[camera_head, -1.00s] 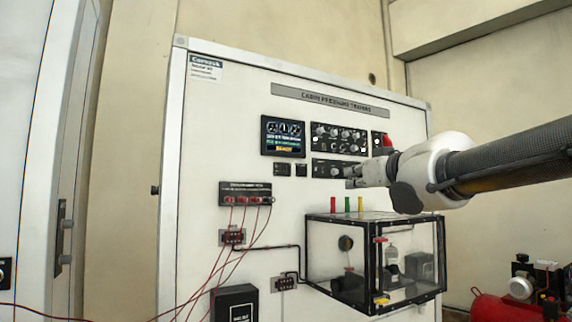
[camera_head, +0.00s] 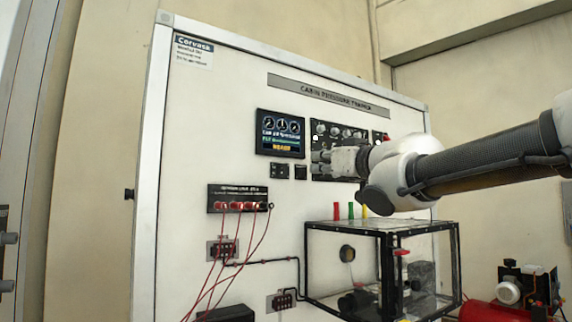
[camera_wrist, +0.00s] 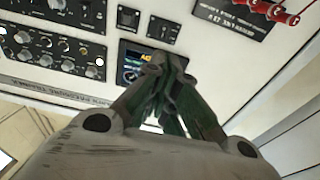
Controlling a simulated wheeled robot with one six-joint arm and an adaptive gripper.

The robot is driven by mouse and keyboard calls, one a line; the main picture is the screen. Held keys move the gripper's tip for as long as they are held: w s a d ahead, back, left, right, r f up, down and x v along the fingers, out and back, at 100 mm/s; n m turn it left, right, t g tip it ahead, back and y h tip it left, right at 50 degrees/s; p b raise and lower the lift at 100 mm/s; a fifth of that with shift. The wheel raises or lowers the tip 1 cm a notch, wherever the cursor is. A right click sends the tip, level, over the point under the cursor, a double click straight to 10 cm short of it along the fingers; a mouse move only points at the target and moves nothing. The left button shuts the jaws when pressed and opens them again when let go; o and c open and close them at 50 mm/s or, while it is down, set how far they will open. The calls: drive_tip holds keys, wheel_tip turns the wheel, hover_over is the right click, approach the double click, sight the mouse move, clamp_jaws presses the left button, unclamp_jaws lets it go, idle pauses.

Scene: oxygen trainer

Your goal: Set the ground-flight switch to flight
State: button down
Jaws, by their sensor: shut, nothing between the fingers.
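Two small black switch plates sit below the display on the white trainer panel, a left one (camera_head: 280,171) and a right one (camera_head: 300,172). They also show near the top of the wrist view, one (camera_wrist: 127,18) beside the other (camera_wrist: 163,30). Their labels are too small to read, so I cannot tell which is the ground-flight switch. My gripper (camera_head: 315,163) is shut and empty, just right of the right plate. In the wrist view its closed fingertips (camera_wrist: 160,66) overlap the display, below the plates in the picture, and appear apart from them.
The lit display (camera_head: 280,135) is above the switches. A knob panel (camera_head: 340,132) is partly hidden by my gripper. A clear black-framed box (camera_head: 335,228) juts out below. Red leads hang from a terminal block (camera_head: 238,192) at lower left.

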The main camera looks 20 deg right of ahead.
sight(281, 170)
drive_tip(key=x, duration=1.4)
drive_tip(key=shift+r, duration=0.1)
